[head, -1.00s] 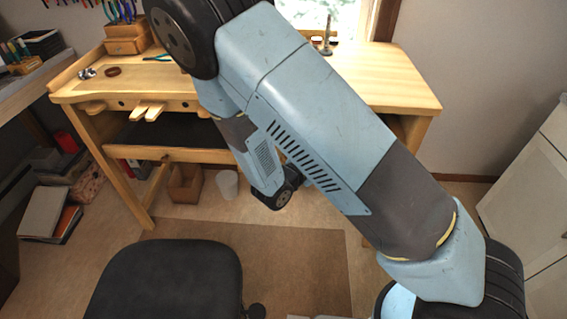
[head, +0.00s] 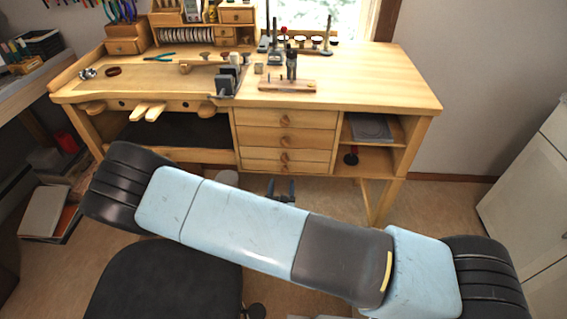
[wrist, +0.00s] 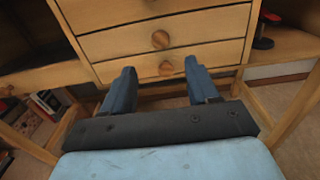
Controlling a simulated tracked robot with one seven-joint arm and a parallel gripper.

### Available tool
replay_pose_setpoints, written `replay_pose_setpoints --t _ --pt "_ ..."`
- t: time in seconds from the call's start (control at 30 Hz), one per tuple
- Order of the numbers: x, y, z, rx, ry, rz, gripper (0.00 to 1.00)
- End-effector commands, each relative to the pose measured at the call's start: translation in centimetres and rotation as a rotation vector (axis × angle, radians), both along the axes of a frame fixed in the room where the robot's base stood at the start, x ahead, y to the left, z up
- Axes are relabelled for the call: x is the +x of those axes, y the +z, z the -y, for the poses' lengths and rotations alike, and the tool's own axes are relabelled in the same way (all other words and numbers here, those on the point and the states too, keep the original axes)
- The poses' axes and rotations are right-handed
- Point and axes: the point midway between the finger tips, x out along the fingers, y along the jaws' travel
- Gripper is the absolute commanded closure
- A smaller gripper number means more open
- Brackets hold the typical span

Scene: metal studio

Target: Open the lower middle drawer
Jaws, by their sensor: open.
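A stack of several wooden drawers with round knobs is built into the workbench; all look shut. The lower middle drawer (head: 262,154), just above the bottom one, has a round knob (head: 284,156). In the wrist view this drawer (wrist: 205,32) and its knob (wrist: 160,39) appear ahead of the fingers. The bottom drawer (wrist: 125,69) and its knob (wrist: 166,68) show between the fingertips. My gripper (wrist: 160,67) is open and empty, its blue fingers apart and touching no knob that I can see. In the head view my gripper (head: 281,187) shows just below the drawer stack, partly hidden by my arm.
The bench top (head: 385,80) carries tools and a small wooden organiser. Open shelves (head: 370,160) lie right of the drawers, with a bench leg (head: 385,203) below. A black stool (head: 165,285) stands in front at left. A white cabinet (head: 525,190) is at far right.

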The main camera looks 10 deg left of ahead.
Motion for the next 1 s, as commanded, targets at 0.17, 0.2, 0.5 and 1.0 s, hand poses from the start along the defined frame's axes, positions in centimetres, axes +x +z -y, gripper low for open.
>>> replay_pose_setpoints --t 0.17,0.2,0.5,1.0 --pt "3.2 0.1 -0.1 0.0 -0.002 0.002 0.4" --pt "3.9 0.1 -0.2 0.001 -0.002 0.003 0.4" --pt "9.0 0.1 -0.4 0.001 -0.002 0.003 0.4" --pt "11.7 0.1 -0.6 0.001 -0.002 0.001 0.4"
